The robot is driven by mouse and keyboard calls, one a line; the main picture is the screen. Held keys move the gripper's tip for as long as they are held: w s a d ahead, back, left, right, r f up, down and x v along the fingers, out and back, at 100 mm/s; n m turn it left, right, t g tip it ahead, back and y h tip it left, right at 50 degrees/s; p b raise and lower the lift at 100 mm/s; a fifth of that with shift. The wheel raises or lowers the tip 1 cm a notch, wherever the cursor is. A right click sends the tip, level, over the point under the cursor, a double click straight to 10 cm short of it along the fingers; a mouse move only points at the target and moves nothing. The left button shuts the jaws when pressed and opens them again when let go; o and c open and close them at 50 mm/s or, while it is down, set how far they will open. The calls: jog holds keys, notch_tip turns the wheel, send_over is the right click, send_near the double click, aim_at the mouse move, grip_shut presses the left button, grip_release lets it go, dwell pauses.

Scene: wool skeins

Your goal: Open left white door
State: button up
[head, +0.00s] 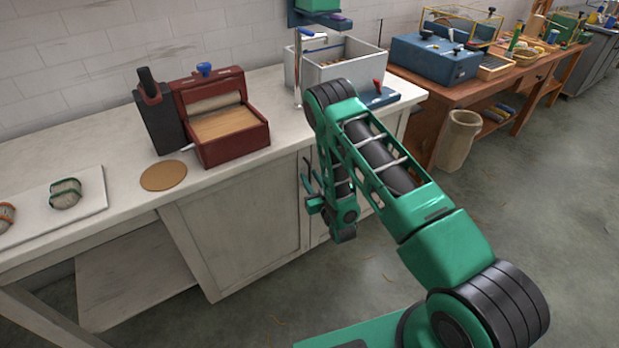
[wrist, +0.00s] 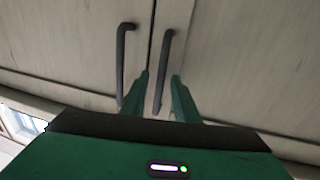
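The left white door (head: 240,215) is a worn panel under the worktop and looks shut. In the wrist view two pale doors meet at a narrow seam, each with a dark bar handle beside it: a left-hand handle (wrist: 121,62) and a right-hand handle (wrist: 164,70). My gripper (wrist: 159,75) is open, its green fingers pointing at the doors. The right-hand handle appears between the fingers; the left-hand one is outside them. I cannot tell whether a finger touches anything. In the head view my gripper (head: 314,198) is near the cabinet front, and my arm partly hides the right-hand door.
The worktop (head: 130,130) carries a red box (head: 222,142), a black holder (head: 160,120), a round cork mat (head: 163,175) and a grey sink-like bin (head: 345,65). A wooden table (head: 440,95) and a waste bin (head: 459,140) stand right. Floor before the cabinet is clear.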

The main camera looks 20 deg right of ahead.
jog(key=shift+w+a, duration=0.1)
jog(key=shift+w, duration=0.55)
grip_shut()
